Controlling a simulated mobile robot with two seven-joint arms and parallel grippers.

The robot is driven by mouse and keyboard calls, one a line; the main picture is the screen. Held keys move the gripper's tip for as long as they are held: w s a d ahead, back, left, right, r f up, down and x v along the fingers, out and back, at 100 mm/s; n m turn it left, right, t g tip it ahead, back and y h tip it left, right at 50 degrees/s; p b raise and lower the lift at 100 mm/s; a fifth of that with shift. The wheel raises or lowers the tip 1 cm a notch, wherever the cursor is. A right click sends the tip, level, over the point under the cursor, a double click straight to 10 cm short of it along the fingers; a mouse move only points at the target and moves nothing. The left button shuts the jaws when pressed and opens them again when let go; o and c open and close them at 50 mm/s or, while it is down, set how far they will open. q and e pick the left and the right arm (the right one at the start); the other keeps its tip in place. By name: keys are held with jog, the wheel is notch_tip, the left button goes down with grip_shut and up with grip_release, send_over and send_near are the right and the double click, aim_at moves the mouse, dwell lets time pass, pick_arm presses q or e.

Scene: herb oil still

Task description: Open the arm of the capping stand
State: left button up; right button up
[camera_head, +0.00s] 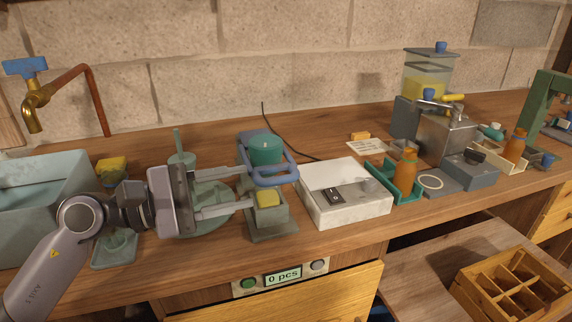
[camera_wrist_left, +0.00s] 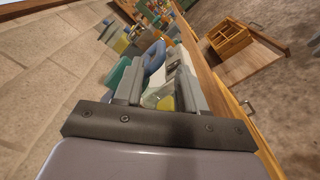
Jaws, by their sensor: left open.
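The capping stand appears to be the grey-green device (camera_head: 270,228) in the middle of the counter, with a blue loop handle (camera_head: 272,180), a teal round top (camera_head: 265,149) and a yellow block (camera_head: 268,198). The blue loop lies roughly level and also shows in the left wrist view (camera_wrist_left: 153,58). My left gripper (camera_head: 252,191) is open, its two fingers pointing right at the stand's near left side, close to the loop. In the left wrist view, the yellow block (camera_wrist_left: 166,103) shows between the fingers. I cannot tell whether the fingers touch anything. My right gripper is not in view.
A white box (camera_head: 345,200) stands just right of the stand. A green dish (camera_head: 208,215) with an upright rod lies behind my gripper. A sink (camera_head: 40,205) is at left. An orange bottle (camera_head: 405,168) stands in a green tray farther right. A wooden crate (camera_head: 515,288) sits lower right.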

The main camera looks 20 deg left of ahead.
aim_at(276, 181)
pick_arm(q)
jog(key=p+x, duration=0.2)
jog(key=x, duration=0.4)
jog(key=shift+d+r+p, duration=0.15)
jog(key=shift+d+p, duration=0.05)
jog(key=shift+p, duration=0.1)
jog(key=shift+w+d, duration=0.15)
jog(key=shift+d, duration=0.1)
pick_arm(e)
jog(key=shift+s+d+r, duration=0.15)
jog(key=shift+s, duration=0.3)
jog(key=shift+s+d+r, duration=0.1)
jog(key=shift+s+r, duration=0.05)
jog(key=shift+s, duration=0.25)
pick_arm(q)
grip_shut()
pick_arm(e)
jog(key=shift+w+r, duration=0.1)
